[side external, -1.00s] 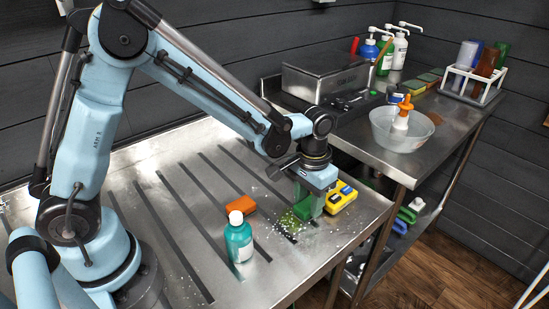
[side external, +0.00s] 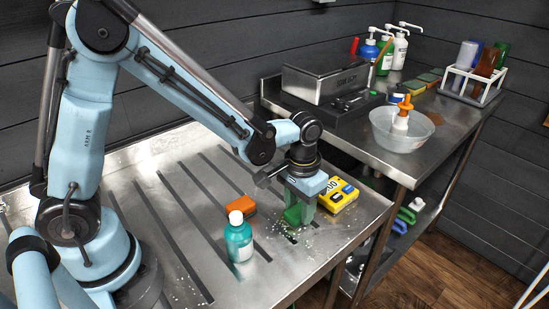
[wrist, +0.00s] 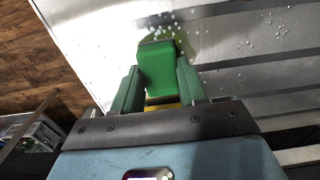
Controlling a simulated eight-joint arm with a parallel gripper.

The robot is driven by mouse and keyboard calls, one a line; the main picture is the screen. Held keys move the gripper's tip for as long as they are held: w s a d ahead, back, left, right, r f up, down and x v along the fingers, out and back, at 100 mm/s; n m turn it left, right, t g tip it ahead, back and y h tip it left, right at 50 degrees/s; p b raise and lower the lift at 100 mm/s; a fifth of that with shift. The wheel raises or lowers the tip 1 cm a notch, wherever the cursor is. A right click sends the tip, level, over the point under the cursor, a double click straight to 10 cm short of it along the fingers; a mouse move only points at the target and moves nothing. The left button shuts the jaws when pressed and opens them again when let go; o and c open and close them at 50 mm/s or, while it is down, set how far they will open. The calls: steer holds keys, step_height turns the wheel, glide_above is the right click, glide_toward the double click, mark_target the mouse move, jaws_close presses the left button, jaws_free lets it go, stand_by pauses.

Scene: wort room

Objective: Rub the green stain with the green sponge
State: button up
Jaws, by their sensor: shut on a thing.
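My gripper (side external: 299,212) is shut on the green sponge (side external: 292,214), which hangs down between the fingers at the grooved metal table. In the wrist view my gripper (wrist: 157,82) shows both green fingers on the sides of the sponge (wrist: 158,62). The green stain (side external: 288,231) is mostly hidden under and behind the sponge in the side view; a thin part shows by its lower edge. In the wrist view a patch of the stain (wrist: 152,37) shows just beyond the sponge's end. The sponge appears to be at the table surface, over the stain.
White grains lie around the stain. The metal table (side external: 150,165) is clear farther left.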

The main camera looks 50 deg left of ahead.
steer(key=shift+s, duration=1.9)
steer(key=shift+a+f, duration=0.1)
steer(key=shift+a, duration=0.55)
steer(key=shift+c, duration=0.3)
steer(key=shift+w, duration=3.75)
steer(key=shift+s+d, duration=0.1)
steer(key=shift+s, duration=1.75)
steer(key=shift+s, duration=0.15)
steer(key=shift+s, duration=1.75)
